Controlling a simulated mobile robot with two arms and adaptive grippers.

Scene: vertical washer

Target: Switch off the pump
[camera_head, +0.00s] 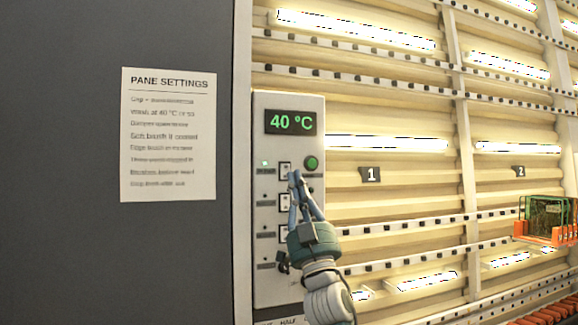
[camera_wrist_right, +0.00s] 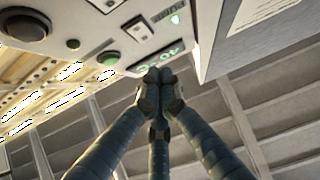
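The control panel (camera_head: 259,220) carries a column of several switches. The top switch (camera_head: 285,170) has a lit green light (camera_head: 265,163) on its left. In the right wrist view that switch (camera_wrist_right: 140,28) appears upside down, beside a label that seems to read PUMP (camera_wrist_right: 105,5) and the lit green light (camera_wrist_right: 175,19). My right gripper (camera_head: 294,176) is in front of the panel, its tips overlapping the lower part of the top switch. Its fingers are together and empty in the right wrist view (camera_wrist_right: 159,82); I cannot tell whether they touch the switch. My left gripper is out of view.
A green round button (camera_head: 311,163) is right of the top switch, below the 40 °C display (camera_head: 290,122). A settings sheet (camera_head: 168,135) hangs on the dark wall at left. The lit washer rack (camera_head: 400,190) fills the right, with an orange holder (camera_head: 545,235).

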